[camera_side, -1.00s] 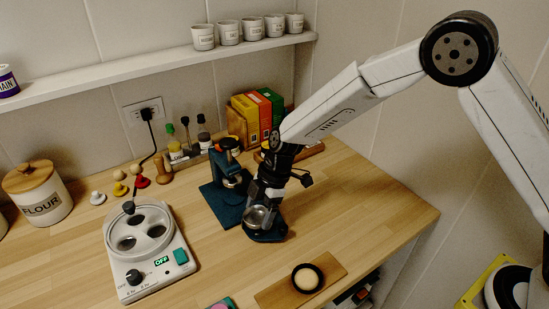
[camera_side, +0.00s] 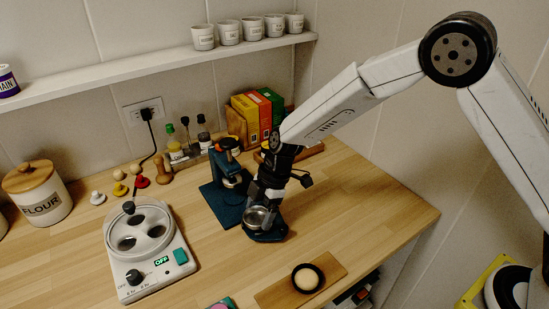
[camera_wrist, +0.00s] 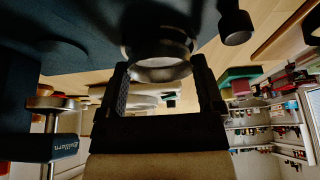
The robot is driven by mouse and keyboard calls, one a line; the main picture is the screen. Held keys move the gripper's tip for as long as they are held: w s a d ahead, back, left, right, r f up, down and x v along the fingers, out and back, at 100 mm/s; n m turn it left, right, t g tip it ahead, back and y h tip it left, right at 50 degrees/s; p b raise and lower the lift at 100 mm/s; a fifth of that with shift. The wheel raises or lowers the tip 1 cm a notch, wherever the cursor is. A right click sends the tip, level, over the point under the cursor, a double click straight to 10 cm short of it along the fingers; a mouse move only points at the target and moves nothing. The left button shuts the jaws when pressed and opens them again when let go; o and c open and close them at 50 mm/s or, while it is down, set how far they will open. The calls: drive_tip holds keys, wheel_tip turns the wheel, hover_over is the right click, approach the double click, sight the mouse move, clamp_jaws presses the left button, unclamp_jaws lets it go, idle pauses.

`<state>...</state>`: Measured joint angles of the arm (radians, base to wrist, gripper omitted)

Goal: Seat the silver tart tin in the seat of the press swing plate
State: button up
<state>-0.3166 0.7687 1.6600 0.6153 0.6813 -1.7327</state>
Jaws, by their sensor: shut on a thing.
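The silver tart tin (camera_side: 257,217) is between the fingers of my gripper (camera_side: 262,203), at the swing plate (camera_side: 266,236) of the blue press (camera_side: 227,180). In the wrist view the tin (camera_wrist: 160,70) shows its metal rim between the two dark fingers of my gripper (camera_wrist: 160,85). My gripper is shut on the tin. A dark round part lies right behind the tin in the wrist view. The tin looks close to level. The contact between its underside and the seat is hidden, so I cannot tell whether it is down in the seat.
A white heating unit (camera_side: 154,267) with round wells stands to the left. A wooden board (camera_side: 325,270) with a black-rimmed round piece (camera_side: 307,278) lies in front. Bottles (camera_side: 203,136) and boxes (camera_side: 257,115) stand behind the press. The counter to the right is clear.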

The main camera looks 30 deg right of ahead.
drive_tip(key=shift+f, duration=0.3)
idle(0.5)
drive_tip(key=o, duration=1)
drive_tip(key=shift+c, duration=0.2)
drive_tip(key=shift+r, duration=0.15)
drive_tip(key=shift+r, duration=3.35)
drive_tip(key=shift+d, duration=0.1)
drive_tip(key=s+d+m+t+h, duration=0.2)
drive_tip(key=s+d+m+h, duration=0.2)
drive_tip(key=s+d+m, duration=1.4)
drive_tip(key=shift+d+r+t, duration=0.3)
drive_tip(key=shift+d, duration=1.55)
